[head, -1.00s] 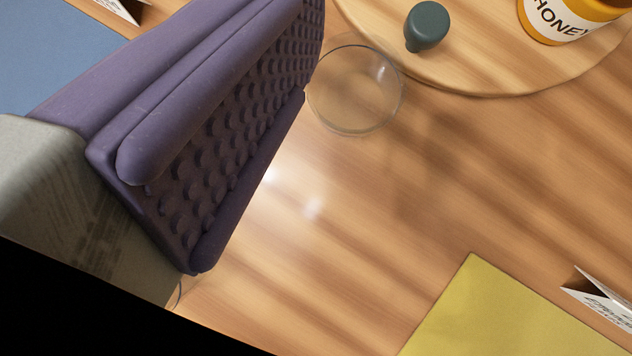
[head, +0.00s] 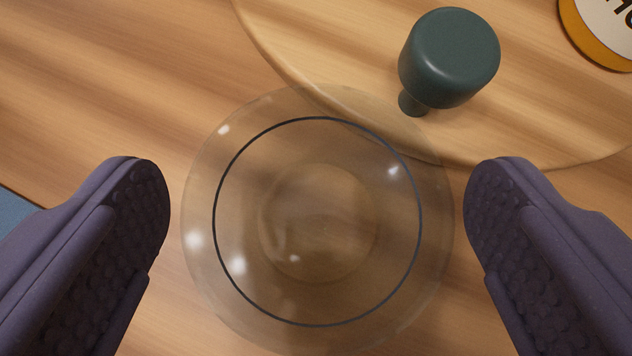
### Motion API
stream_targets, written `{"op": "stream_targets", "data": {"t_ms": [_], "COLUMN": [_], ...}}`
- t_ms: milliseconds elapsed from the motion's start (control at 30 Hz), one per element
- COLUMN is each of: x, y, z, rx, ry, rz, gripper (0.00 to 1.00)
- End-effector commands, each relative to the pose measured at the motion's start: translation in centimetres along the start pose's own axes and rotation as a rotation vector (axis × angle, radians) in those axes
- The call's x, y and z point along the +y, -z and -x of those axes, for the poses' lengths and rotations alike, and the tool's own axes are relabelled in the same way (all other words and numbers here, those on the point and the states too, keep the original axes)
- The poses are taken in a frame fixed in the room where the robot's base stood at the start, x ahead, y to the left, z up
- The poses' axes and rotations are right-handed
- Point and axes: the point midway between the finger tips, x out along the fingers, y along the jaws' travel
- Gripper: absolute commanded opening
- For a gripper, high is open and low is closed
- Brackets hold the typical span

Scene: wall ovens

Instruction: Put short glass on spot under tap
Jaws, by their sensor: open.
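A clear round glass (head: 318,225) is seen from above in the middle of the head view, on the wooden table. A thin dark ring runs around it, inside a wider faint outer edge. I cannot tell its height from this angle. My gripper (head: 316,190) is open, with one purple ribbed finger on the left of the glass and one on the right. There is a gap between each finger and the glass, and nothing is held. I cannot make out a tap or a marked spot under one.
A round wooden board (head: 340,60) lies behind the glass, its edge showing through the glass's upper part. A dark green knob-shaped thing (head: 450,58) is at the board, close to the glass. Bare table (head: 110,80) lies upper left.

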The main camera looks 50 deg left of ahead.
Motion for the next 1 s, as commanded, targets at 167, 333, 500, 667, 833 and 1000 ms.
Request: {"op": "stream_targets", "data": {"t_ms": [167,333,500,667,833,1000], "x": [0.0,0.0,0.0,0.0,0.1,0.1], "y": [0.0,0.0,0.1,0.1,0.9,2.7], "z": [0.1,0.1,0.1,0.1,0.9,2.6], "rx": [0.0,0.0,0.001,0.001,0.001,0.003], "ry": [0.0,0.0,-0.001,-0.001,-0.001,-0.001], "rz": [0.0,0.0,0.0,0.0,-0.001,-0.001], "gripper": [0.69,0.3,0.03,0.03,0.03,0.03]}}
